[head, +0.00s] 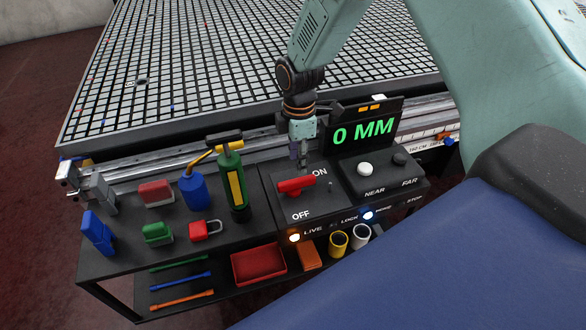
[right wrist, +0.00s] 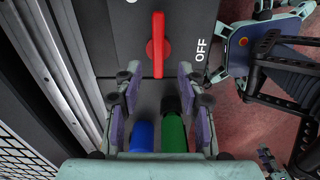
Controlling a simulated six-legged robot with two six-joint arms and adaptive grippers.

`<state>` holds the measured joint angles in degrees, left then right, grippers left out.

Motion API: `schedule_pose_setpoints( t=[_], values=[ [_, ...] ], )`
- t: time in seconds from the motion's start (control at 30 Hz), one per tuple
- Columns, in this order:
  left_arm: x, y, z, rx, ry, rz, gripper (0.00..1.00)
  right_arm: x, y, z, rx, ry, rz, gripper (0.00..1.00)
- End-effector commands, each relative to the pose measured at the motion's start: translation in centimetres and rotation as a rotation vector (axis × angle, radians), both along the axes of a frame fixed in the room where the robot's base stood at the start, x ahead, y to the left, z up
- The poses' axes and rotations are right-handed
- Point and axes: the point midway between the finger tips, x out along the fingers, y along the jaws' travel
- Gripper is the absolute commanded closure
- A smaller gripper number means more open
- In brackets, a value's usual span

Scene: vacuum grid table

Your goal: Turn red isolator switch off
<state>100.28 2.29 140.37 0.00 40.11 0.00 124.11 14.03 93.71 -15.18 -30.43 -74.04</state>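My right gripper (head: 302,163) points down just above and behind the switch. In the right wrist view the right gripper (right wrist: 157,88) is open, its fingers apart and empty; contact with the handle cannot be told. My left gripper is not seen.
The orange LIVE lamp (head: 294,238) is lit. A white knob (head: 365,169) and a "0 MM" display (head: 363,132) are at right. The grid table (head: 250,60) lies behind.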

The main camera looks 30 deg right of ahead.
Motion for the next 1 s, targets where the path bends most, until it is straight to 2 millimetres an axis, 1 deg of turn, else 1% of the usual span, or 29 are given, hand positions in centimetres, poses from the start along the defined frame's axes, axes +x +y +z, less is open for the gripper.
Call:
schedule_pose_setpoints(
  t=[0.07,0.17,0.4,0.6,0.77,1.0],
  values=[
    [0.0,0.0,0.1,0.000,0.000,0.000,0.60,0.1,-0.2,0.4,-0.003,0.002,0.014,0.60],
    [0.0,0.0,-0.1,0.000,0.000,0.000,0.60,-0.1,-0.2,-0.3,-0.003,0.004,0.019,0.60],
    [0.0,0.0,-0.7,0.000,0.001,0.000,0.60,-0.4,-0.2,-4.0,-0.004,0.005,0.017,0.60],
    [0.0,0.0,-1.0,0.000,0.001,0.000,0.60,-0.3,-0.2,-6.5,-0.003,0.003,0.018,0.60],
    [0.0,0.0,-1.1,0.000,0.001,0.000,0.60,-0.2,-0.2,-7.3,-0.004,0.002,0.017,0.60],
    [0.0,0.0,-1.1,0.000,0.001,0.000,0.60,0.0,-0.2,-7.4,-0.004,0.002,0.017,0.60]
  ],
)
